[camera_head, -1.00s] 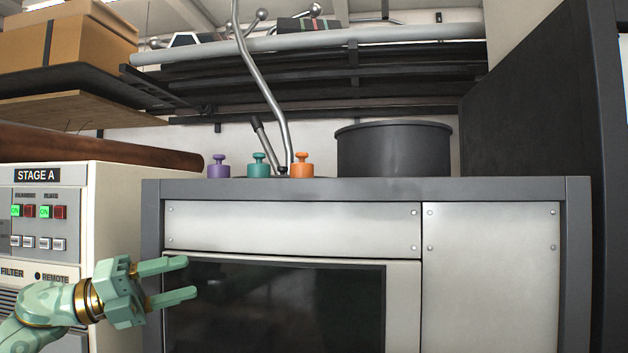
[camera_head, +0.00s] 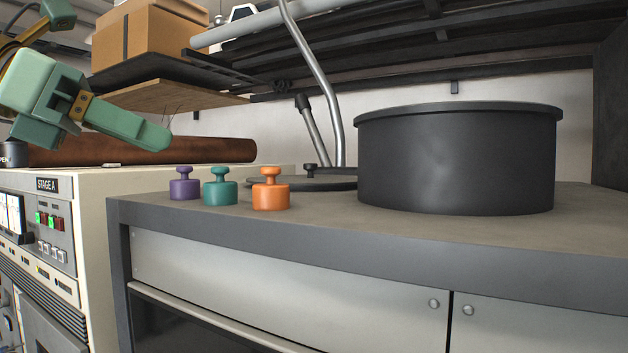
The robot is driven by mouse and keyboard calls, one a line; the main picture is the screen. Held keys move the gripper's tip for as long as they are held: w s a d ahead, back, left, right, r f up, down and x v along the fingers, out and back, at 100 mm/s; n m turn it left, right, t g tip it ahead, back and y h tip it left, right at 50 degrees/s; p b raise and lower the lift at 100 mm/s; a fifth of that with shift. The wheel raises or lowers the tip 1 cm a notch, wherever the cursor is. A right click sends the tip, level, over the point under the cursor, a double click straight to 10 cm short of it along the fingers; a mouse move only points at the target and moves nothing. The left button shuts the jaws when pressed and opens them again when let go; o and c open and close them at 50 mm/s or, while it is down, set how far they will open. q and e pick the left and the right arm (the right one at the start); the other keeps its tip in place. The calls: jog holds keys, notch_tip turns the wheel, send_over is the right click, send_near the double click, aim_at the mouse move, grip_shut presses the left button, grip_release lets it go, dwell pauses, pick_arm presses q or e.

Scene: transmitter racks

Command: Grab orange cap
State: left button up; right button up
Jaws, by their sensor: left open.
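The orange cap (camera_head: 270,190), a squat knobbed piece, stands upright on the grey cabinet top (camera_head: 330,214), near its front left. A teal cap (camera_head: 220,188) and a purple cap (camera_head: 184,184) stand to its left in a row. My left gripper (camera_head: 118,128) is at the upper left, raised above the level of the caps and left of them. It is open and touches none of them; one long finger points right. My right gripper is not in view.
A large dark round pot (camera_head: 456,160) stands right of the orange cap. A bent metal pipe (camera_head: 318,90) rises behind the caps. A shelf with a cardboard box (camera_head: 150,44) hangs at the upper left. The white STAGE A rack (camera_head: 88,200) is at left.

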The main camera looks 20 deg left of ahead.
aim_at(254, 188)
pick_arm(q)
jog(key=x, duration=0.9)
jog(key=shift+w+d+f, duration=0.1)
jog(key=shift+w+f, duration=0.15)
jog(key=shift+w+d+f, duration=0.1)
jog(key=shift+w+d, duration=0.05)
jog(key=shift+w, duration=0.05)
jog(key=shift+w+d+f, duration=0.15)
jog(key=shift+f, duration=0.05)
jog(key=p+x, duration=0.1)
jog(key=x, duration=0.3)
jog(key=shift+w+f, duration=0.15)
jog(key=shift+f, duration=0.1)
jog(key=shift+s, duration=0.25)
jog(key=c, duration=0.7)
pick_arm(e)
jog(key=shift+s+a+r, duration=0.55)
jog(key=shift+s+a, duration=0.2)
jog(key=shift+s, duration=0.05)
